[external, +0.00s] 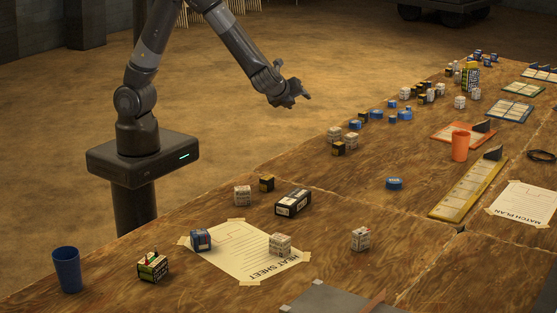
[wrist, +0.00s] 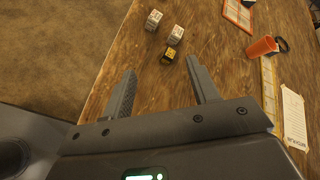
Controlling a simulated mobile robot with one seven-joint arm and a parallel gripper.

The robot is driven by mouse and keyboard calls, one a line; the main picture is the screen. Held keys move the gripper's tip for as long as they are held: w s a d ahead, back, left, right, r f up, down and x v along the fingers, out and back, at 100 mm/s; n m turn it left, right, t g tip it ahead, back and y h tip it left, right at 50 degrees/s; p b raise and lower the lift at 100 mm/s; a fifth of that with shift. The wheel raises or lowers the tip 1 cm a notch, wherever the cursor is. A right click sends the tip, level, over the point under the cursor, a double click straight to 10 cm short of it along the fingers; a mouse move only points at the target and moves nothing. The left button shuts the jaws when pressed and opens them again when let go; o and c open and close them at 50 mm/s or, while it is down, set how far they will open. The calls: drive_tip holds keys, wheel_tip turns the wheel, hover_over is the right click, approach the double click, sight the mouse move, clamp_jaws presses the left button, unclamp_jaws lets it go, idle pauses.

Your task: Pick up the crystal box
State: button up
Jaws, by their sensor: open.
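I cannot tell which of the small boxes is the crystal box, as no label reads clearly. White printed boxes (external: 242,195), (external: 280,244), (external: 361,239) stand on the wooden table. A black-and-yellow box (external: 267,184) and a long black box with a white label (external: 293,203) are near them. A blue box (external: 201,240) and a green-and-yellow box (external: 153,266) stand at the front left. My gripper (external: 303,95) is open and empty, high beyond the table's far left edge. In the wrist view, two white boxes (wrist: 153,19), (wrist: 177,34) and a black-and-yellow box (wrist: 168,55) show beyond my open fingers (wrist: 162,80).
A blue cup (external: 67,270) stands front left and an orange cup (external: 460,146) to the right. A taped heat sheet (external: 240,262), a yellow tray (external: 452,208) and a grey plate (external: 325,300) lie on the table. Boxes cluster at the back right. The middle is fairly clear.

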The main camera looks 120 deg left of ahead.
drive_tip(key=w+a+f+m+y, duration=0.1)
drive_tip(key=w+a+f+m, duration=0.25)
drive_tip(key=a+f, duration=0.3)
drive_tip(key=m+t, duration=0.3)
drive_tip(key=m, duration=0.3)
approach(338, 144)
drive_tip(key=shift+a+f+y, duration=0.2)
drive_tip(key=shift+a+f, duration=0.15)
drive_tip(key=shift+f, duration=0.25)
drive_tip(key=shift+a+f+y, duration=0.2)
drive_tip(key=shift+a+f, duration=0.1)
drive_tip(key=shift+f, duration=0.25)
drive_tip(key=shift+g, duration=0.3)
drive_tip(key=x, duration=0.4)
drive_tip(key=shift+w+a+f, duration=0.15)
drive_tip(key=shift+a, duration=0.2)
drive_tip(key=shift+r+x, duration=0.2)
drive_tip(key=shift+x, duration=1.25)
drive_tip(key=shift+r+x, duration=0.15)
drive_tip(key=shift+x, duration=1.25)
drive_tip(key=shift+w+a, duration=0.1)
drive_tip(key=shift+w, duration=0.1)
drive_tip(key=shift+c, duration=0.5)
drive_tip(key=c, duration=0.9)
drive_tip(key=shift+r, duration=0.15)
drive_tip(key=shift+c, duration=0.2)
